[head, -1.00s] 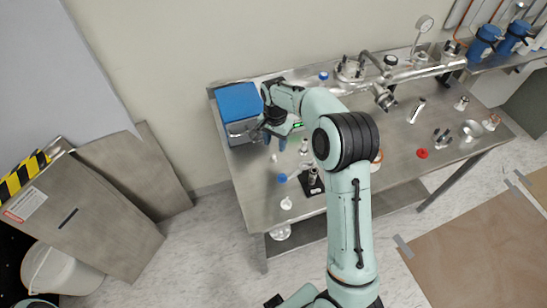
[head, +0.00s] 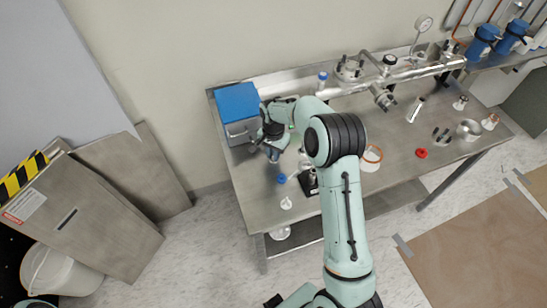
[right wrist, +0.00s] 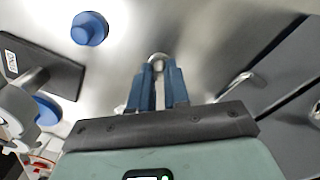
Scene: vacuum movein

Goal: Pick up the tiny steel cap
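The tiny steel cap (right wrist: 158,61) is a small, shiny, rounded piece on the steel bench. In the right wrist view it lies at the tips of my right gripper's blue fingers (right wrist: 160,72). The fingers are apart, with a gap between them, and the cap sits at the far end of that gap. I cannot tell whether either finger touches it. In the head view my right gripper (head: 272,154) points down low over the bench, in front of the blue-lidded box, and hides the cap. My left gripper is not in view.
A blue round cap (right wrist: 89,28) lies close by on the bench (head: 256,205). A dark plate (right wrist: 38,66) with a fitting is near it. The blue-lidded box (head: 237,103) stands behind the gripper. A red cap (head: 421,153) lies farther right. The bench's front left is mostly clear.

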